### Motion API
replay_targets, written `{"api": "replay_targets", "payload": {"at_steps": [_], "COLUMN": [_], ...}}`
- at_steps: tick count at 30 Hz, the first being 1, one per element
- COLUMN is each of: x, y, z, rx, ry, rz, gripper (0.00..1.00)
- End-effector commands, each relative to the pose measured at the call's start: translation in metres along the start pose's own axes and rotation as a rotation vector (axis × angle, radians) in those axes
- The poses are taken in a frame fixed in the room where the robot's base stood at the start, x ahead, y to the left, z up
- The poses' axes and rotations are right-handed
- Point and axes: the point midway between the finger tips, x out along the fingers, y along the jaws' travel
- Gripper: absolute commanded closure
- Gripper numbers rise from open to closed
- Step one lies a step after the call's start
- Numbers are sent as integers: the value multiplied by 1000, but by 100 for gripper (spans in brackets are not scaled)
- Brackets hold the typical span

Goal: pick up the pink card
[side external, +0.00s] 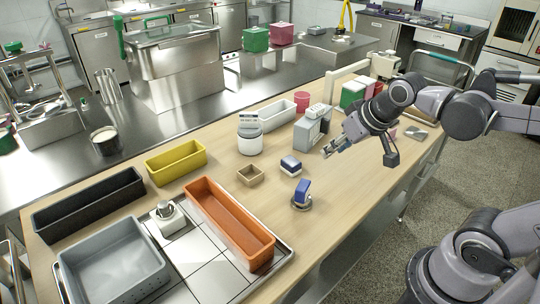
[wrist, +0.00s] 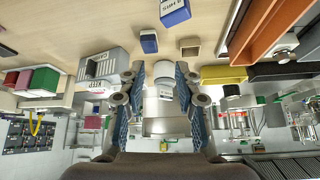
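I cannot clearly make out a pink card in either view. A small pinkish patch (side external: 393,126) shows on the table behind my wrist in the side external view, mostly hidden by my arm, and I cannot tell what it is. My gripper (side external: 332,148) is above the wooden table, just right of the grey device with a keypad. In the wrist view my gripper (wrist: 160,76) has its two blue-padded fingers spread apart with nothing between them.
Green and red boxes (side external: 352,94) stand at the far end.

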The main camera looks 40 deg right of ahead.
Motion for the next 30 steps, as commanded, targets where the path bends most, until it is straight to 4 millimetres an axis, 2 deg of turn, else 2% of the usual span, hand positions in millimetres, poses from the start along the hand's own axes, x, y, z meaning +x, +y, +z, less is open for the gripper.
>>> {"api": "replay_targets", "payload": {"at_steps": [1, 6, 11, 16, 23, 30], "x": [2, 14, 30, 51, 83, 116], "y": [13, 57, 107, 167, 259, 357], "z": [-15, -55, -85, -107, -117, -99], "rx": [57, 250, 435, 633, 902, 1174], "ry": [-11, -51, -81, -105, -125, -132], "rz": [30, 128, 223, 326, 473, 628], "gripper": [67, 67, 67, 67, 67, 67]}}
